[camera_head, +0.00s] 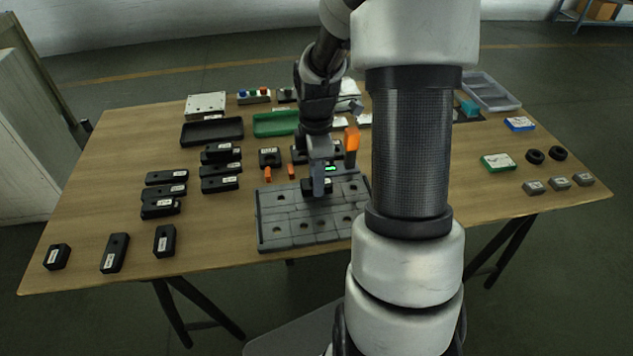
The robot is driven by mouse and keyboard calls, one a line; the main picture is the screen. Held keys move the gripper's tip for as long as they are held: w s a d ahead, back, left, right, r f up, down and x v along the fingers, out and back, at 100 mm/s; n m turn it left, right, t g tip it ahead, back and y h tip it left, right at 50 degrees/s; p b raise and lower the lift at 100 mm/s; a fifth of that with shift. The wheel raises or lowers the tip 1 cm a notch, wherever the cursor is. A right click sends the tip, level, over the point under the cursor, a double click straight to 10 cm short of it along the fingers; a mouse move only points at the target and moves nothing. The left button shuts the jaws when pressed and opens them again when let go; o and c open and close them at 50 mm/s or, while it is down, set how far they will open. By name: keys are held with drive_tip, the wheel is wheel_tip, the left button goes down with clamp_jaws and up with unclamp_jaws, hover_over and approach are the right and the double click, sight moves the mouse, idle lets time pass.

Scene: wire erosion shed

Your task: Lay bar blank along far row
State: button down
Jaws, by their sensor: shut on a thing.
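The grey fixture plate (288,241) lies near the table's front edge, with rows of round holes in its top. My gripper (318,188) points down over the plate's far row. It is shut on a dark bar blank (308,187), which shows partly on either side of the near finger. The blank is at or just above the plate; I cannot tell whether it touches. My arm hides the plate's right end. Several black labelled blanks, such as one bar (167,177), lie to the left of the plate.
A black tray (212,131) and a green tray (276,123) stand behind. An upright orange piece (351,143) stands close right of my gripper. Small orange pieces (267,174) lie just behind the plate.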

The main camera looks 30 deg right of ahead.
drive_tip(key=shift+f, duration=0.35)
drive_tip(key=shift+f, duration=0.15)
drive_tip(key=c, duration=1.3)
unclamp_jaws()
wheel_tip(320, 180, up, 12)
drive_tip(key=p, duration=0.3)
